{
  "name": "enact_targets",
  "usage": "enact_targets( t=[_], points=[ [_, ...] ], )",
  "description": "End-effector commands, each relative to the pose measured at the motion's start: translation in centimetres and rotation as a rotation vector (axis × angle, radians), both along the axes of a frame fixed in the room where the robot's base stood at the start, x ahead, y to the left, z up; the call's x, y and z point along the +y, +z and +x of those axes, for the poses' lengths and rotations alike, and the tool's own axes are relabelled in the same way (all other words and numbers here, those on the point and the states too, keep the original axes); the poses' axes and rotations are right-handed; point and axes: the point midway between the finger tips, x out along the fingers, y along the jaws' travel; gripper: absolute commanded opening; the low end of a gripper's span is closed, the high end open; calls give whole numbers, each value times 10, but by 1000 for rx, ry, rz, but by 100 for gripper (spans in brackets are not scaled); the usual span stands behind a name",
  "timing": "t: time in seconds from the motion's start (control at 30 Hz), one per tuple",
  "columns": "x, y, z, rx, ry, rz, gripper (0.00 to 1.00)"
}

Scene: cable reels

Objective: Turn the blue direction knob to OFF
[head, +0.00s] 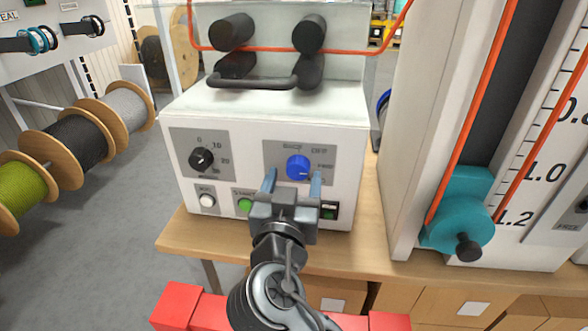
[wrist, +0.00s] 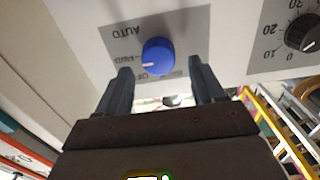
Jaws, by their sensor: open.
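The blue direction knob (head: 298,167) is on a grey label plate (head: 272,150) on the front of the white machine. In the wrist view the knob (wrist: 157,56) appears upside down, with AUTO, FWD, OFF and BACK printed around it. Its white mark points towards the FWD side; the exact setting is hard to read. My gripper (head: 293,184) is open and empty, its fingers pointing at the panel with the knob between them in the picture. In the wrist view my gripper (wrist: 160,72) has one fingertip on either side of the knob, with no contact visible.
A black dial (head: 201,160) sits left of the knob. A white button (head: 207,200), a green button (head: 245,205) and a dark switch (head: 329,211) lie below. Black rollers carry an orange cable above. A teal block (head: 456,212) stands at right; cable reels (head: 70,141) at left.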

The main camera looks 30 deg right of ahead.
Motion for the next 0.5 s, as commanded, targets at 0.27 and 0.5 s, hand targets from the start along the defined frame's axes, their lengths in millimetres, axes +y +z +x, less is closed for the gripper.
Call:
enact_targets(
  t=[0.27, 0.5],
  points=[
    [-14, 0, 19, 1, 0, 0, 68],
    [-14, -1, 19, 1, 1, 0, 68]
  ],
)
